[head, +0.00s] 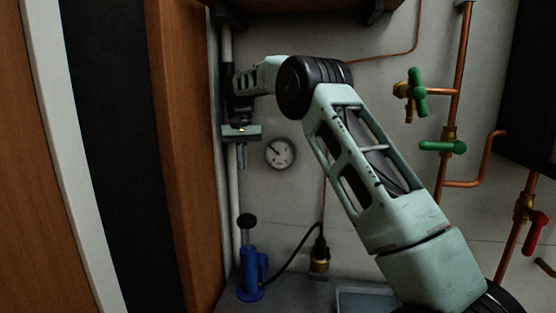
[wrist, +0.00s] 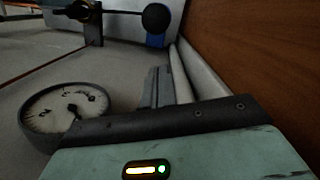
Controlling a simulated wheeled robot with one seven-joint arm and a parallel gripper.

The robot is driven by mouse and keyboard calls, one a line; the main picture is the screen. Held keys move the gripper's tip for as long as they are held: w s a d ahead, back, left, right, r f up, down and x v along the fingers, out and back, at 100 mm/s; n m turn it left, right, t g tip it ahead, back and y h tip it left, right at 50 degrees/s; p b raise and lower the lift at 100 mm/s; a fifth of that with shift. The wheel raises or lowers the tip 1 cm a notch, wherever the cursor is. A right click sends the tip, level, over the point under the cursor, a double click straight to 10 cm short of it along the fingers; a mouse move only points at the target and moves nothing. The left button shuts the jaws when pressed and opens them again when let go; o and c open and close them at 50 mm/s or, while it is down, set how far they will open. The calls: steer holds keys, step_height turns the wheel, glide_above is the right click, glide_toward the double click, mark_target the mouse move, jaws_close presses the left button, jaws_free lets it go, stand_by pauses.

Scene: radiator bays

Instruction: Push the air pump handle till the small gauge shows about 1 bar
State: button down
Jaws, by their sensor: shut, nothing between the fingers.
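The blue air pump (head: 250,273) stands upright at the lower left in the head view, with its black ball-topped handle (head: 246,221) raised above the body. In the wrist view the black ball (wrist: 155,18) is beyond my fingertips, with blue of the pump (wrist: 155,41) behind it. The small round gauge (head: 280,153) is on the wall above and right of the pump; it also shows in the wrist view (wrist: 65,108). Its dark needle points up-left in the head view; the numbers are too small to read. My gripper (head: 242,166) is shut and empty, pointing down above the handle, apart from it.
A black hose runs from the pump to a brass fitting (head: 319,255). A pale vertical pipe (head: 233,200) and a wooden panel (head: 185,160) are close left of my gripper. Copper pipes with green valves (head: 442,147) and a red valve (head: 536,226) are at right.

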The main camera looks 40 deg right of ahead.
steer(key=s+a+f+n+b, duration=0.1)
steer(key=s+a+f+n, duration=0.25)
steer(key=s+a, duration=0.6)
steer(key=s+a+f+n+t, duration=0.1)
steer(key=s+a+f+n, duration=0.25)
steer(key=s+a, duration=0.6)
steer(key=s+a+f+n+b, duration=0.15)
steer(key=s+a+f, duration=0.25)
steer(key=s+a, duration=0.6)
steer(key=w+d+r+m+y+p, duration=0.1)
steer(key=w+d+r+p, duration=0.2)
steer(key=w, duration=0.3)
steer(key=w+d+r+m+p, duration=0.2)
steer(key=w+p, duration=0.2)
steer(key=w, duration=0.2)
steer(key=w+d+m+p, duration=0.2)
steer(key=w+d, duration=0.4)
steer(key=d, duration=0.5)
steer(key=w+d+m+g+h+p, duration=0.1)
steer(key=w+d+m+p, duration=0.2)
steer(key=w+d, duration=0.4)
steer(key=d+p, duration=0.1)
steer(key=d, duration=0.3)
steer(key=shift+w+r, duration=0.2)
steer(key=shift+r, duration=0.2)
